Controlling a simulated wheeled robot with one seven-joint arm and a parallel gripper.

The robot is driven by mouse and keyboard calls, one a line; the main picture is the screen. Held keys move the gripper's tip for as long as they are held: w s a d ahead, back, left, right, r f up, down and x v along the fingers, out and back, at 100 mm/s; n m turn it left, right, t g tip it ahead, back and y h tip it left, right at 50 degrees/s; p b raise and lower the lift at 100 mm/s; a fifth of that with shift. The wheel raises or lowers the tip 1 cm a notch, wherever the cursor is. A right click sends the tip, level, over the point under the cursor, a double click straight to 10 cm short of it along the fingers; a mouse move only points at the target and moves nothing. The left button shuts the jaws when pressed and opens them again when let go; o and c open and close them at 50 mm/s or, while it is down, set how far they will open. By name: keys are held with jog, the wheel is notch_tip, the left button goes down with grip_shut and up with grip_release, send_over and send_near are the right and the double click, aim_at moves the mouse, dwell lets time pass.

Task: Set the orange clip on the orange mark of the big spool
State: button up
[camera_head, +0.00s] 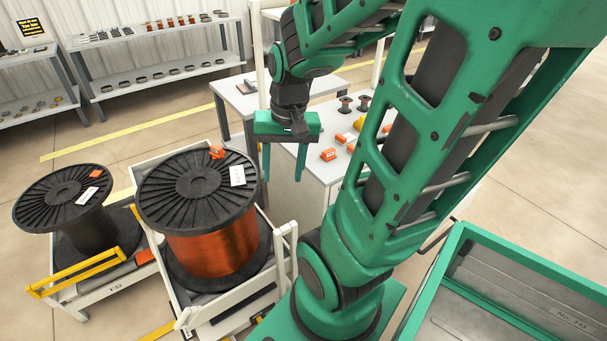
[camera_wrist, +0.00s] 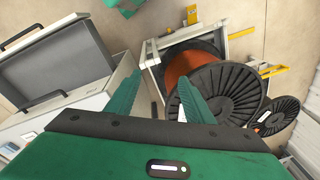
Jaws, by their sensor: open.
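The big spool (camera_head: 205,235), wound with copper-coloured wire, stands upright under a black ribbed flange. In the wrist view its flange (camera_wrist: 238,92) is partly covered by a gripper finger. An orange clip-like piece (camera_head: 217,152) sits on the flange near its far rim, beside a white label (camera_head: 237,175). I cannot make out a separate orange mark under or around it. Another orange piece (camera_head: 329,154) lies on the white table. My gripper (camera_head: 284,178) is open and empty, fingers down, between the spool and the table; its fingers also show in the wrist view (camera_wrist: 160,77).
A smaller black spool (camera_head: 75,197) with an orange patch stands at left on a cart with a yellow bar (camera_head: 75,272). The white table (camera_head: 300,195) holds small spools and coloured pieces. A green-edged bin (camera_head: 500,290) is at right. Shelves stand behind.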

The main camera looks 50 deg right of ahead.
jog(key=s+r+n+g, duration=0.1)
jog(key=s+r+n, duration=0.1)
jog(key=s, duration=0.5)
jog(key=shift+s+a+r, duration=0.35)
jog(key=shift+s+r, duration=0.05)
jog(key=shift+r, duration=0.15)
jog(key=shift+w+f, duration=0.25)
jog(key=shift+w, duration=0.4)
